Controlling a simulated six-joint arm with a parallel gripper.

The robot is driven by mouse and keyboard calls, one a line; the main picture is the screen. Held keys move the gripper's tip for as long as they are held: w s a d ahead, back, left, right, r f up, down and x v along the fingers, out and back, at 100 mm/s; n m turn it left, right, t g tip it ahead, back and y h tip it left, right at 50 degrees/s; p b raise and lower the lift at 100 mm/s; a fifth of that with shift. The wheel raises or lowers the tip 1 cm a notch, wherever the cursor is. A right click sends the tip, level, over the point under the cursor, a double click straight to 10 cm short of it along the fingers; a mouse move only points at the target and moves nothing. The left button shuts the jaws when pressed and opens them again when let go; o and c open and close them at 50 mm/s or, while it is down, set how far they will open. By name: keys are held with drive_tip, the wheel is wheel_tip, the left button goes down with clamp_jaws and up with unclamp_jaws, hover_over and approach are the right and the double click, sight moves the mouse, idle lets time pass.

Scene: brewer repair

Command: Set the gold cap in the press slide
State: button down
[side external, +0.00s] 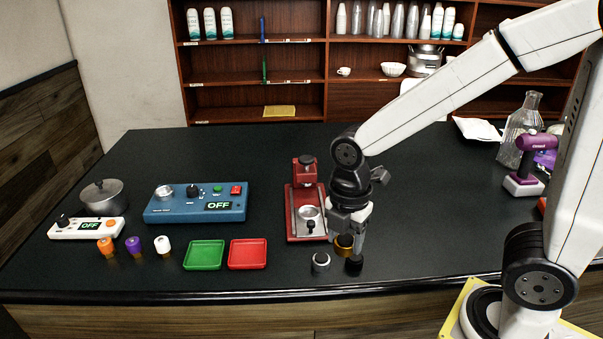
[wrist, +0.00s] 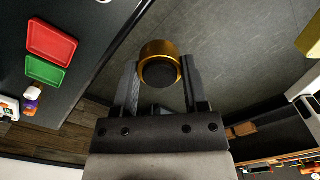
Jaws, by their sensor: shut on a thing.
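The gold cap (side external: 344,241) is between the fingertips of my gripper (side external: 347,228), which is shut on it. In the wrist view the gold cap (wrist: 161,50) shows as a gold ring with a dark round face, between my gripper's two fingers (wrist: 160,75). The red press (side external: 305,172) stands just left of my gripper in the side view. Its slide holds a round silver seat (side external: 309,212) and has a black knob at the front. My gripper is to the right of and in front of this slide. I cannot tell how high the cap is above the counter.
A silver cap (side external: 320,261) and a black cap (side external: 354,265) stand close by, near the counter's front edge. Red (side external: 248,254) and green (side external: 204,255) trays lie further left. A blue unit (side external: 170,205) stands behind them. The counter behind the press is clear.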

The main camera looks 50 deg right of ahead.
drive_tip(key=shift+w, duration=0.1)
drive_tip(key=shift+w+d, duration=0.15)
drive_tip(key=shift+w, duration=0.35)
drive_tip(key=w+d, duration=0.5)
drive_tip(key=w, duration=0.6)
approach(309, 214)
drive_tip(key=shift+a+f, duration=0.1)
drive_tip(key=shift+f, duration=0.1)
drive_tip(key=shift+f, duration=2.05)
drive_tip(key=shift+f, duration=1.15)
idle(1.3)
unclamp_jaws()
drive_tip(key=shift+r, duration=0.1)
